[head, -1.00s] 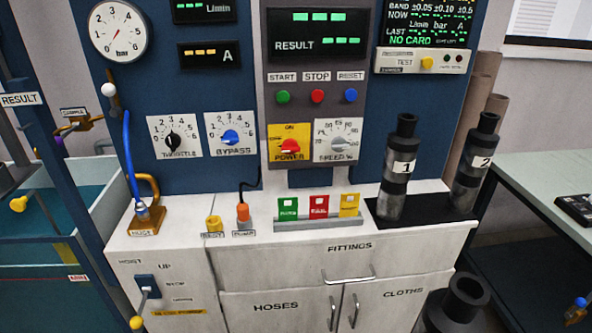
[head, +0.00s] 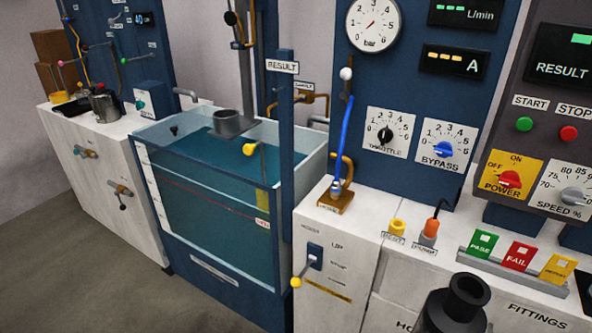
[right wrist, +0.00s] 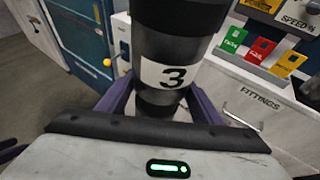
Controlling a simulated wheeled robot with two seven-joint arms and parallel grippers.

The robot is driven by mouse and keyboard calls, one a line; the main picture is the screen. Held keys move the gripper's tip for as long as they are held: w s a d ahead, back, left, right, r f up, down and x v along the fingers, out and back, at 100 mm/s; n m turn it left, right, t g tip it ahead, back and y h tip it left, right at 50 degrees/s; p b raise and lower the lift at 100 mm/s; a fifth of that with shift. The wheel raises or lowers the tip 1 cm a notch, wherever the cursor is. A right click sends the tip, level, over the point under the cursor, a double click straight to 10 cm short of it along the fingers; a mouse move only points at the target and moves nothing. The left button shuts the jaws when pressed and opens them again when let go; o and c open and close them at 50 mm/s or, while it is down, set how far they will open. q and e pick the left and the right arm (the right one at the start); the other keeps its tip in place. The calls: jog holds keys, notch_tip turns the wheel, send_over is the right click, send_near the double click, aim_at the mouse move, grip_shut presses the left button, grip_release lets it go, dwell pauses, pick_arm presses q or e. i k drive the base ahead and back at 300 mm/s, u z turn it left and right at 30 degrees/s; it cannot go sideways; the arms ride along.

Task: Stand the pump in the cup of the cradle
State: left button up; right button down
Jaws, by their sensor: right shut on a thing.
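The pump (head: 455,305), a dark stepped cylinder, stands upright at the bottom right of the head view, its lower part cut off by the frame. In the right wrist view the pump (right wrist: 172,45) carries a white label "3". My right gripper (right wrist: 162,98) is shut on it, with a purple finger on each side. The cradle's grey cup (head: 228,123) hangs from a vertical post above the water tank, well to the left of the pump and apart from it. The cup's inside is mostly hidden.
The glass-walled tank (head: 215,207) holds blue-green water. A yellow-knobbed hoist lever (head: 305,271) sticks out from the white cabinet. Open floor (head: 90,270) lies at the lower left.

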aim_at(228, 130)
jog(key=u, duration=2.05)
jog(key=i, duration=3.35)
jog(key=z, duration=2.6)
